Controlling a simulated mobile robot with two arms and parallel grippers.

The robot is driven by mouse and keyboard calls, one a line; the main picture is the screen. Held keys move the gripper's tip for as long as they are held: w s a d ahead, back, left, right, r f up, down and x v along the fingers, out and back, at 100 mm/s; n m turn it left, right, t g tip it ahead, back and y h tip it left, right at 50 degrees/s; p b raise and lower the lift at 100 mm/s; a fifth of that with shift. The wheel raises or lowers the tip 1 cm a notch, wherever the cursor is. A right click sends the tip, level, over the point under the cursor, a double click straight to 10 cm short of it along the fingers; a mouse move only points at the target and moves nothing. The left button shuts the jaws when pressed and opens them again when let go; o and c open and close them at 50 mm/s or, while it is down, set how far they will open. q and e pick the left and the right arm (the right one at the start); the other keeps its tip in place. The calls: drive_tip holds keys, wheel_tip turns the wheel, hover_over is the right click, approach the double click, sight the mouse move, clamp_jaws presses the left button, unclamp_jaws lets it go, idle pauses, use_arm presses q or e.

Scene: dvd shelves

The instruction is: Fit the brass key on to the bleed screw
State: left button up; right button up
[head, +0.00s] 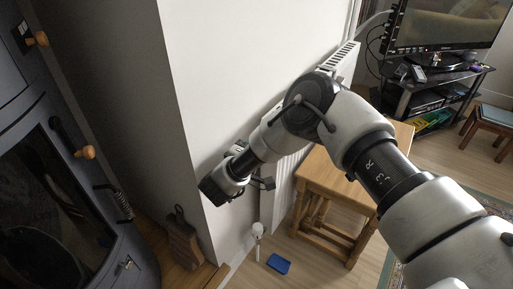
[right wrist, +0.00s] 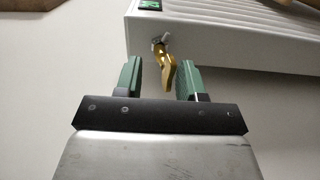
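The brass key (right wrist: 166,72) shows in the right wrist view, up against the small silver bleed screw (right wrist: 159,41) on the end of the white radiator (right wrist: 225,35). The key appears to meet the screw, but I cannot tell whether it is fully seated. My right gripper (right wrist: 160,64) is open, with its green fingers on either side of the key and gaps visible. In the head view my right arm reaches to the wall by the radiator (head: 340,60) and hides the key and screw. My left gripper is not in view.
A wooden side table (head: 340,180) stands under my right arm. A dark stove (head: 60,190) is at the left, with a wooden board (head: 182,240) beside the wall. A blue object (head: 278,263) lies on the floor. A TV stand (head: 435,90) is at upper right.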

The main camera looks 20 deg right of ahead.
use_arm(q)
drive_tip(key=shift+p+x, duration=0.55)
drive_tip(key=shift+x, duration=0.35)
use_arm(e)
drive_tip(key=v, duration=1.1)
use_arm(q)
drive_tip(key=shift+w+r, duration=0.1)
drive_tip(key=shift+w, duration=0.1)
use_arm(e)
drive_tip(key=shift+w, duration=0.1)
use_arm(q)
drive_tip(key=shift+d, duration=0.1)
use_arm(e)
drive_tip(key=shift+d, duration=0.1)
